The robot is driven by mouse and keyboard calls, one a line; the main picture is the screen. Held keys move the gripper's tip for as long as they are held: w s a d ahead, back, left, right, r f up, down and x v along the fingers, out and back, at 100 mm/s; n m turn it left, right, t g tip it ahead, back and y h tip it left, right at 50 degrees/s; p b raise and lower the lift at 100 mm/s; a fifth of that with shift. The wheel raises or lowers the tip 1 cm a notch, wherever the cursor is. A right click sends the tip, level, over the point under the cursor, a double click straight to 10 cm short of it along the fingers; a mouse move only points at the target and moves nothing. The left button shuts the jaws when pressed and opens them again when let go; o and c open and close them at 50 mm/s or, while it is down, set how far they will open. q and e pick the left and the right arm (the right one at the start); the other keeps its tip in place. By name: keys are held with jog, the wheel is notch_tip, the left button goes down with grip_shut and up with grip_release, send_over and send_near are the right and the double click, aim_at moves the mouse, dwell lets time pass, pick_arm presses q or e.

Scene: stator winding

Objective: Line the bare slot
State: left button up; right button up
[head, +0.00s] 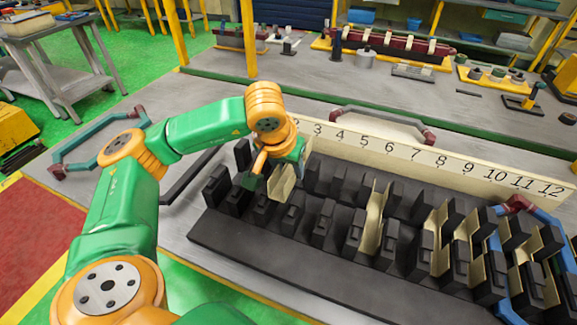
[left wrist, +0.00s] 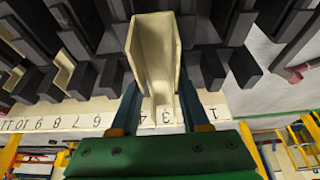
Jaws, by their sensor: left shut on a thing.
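The black stator block (head: 270,250) lies on the grey table with rows of teeth and slots between them. My left gripper (head: 280,163) is over its left part, shut on a cream U-shaped slot liner (head: 282,184). In the left wrist view the liner (left wrist: 155,55) sits between the two blue fingers (left wrist: 158,108), its channel open toward the camera. It overlaps the teeth near label 3; I cannot tell whether its lower edge is inside a slot. Another cream liner (head: 375,218) stands in a middle slot, and several more (head: 438,240) stand in slots at the right.
A cream number strip (head: 400,150) runs behind the block. A blue coil with dark red ends (head: 100,141) lies at the left, a grey one (head: 380,117) behind the strip, and a blue one (head: 512,288) at the block's right. Parts trays (head: 385,50) stand on the far bench.

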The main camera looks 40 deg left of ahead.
pick_arm(q)
jog(key=shift+w+f, duration=0.15)
jog(key=shift+f, duration=0.1)
jog(key=shift+f+b, duration=1.85)
jog(key=shift+b, duration=0.2)
jog(key=shift+f, duration=0.25)
jog(key=o, duration=1.1)
jog(key=shift+c, duration=0.2)
jog(key=shift+r, duration=0.2)
jog(key=shift+r+p, duration=0.4)
jog(key=shift+r, duration=0.25)
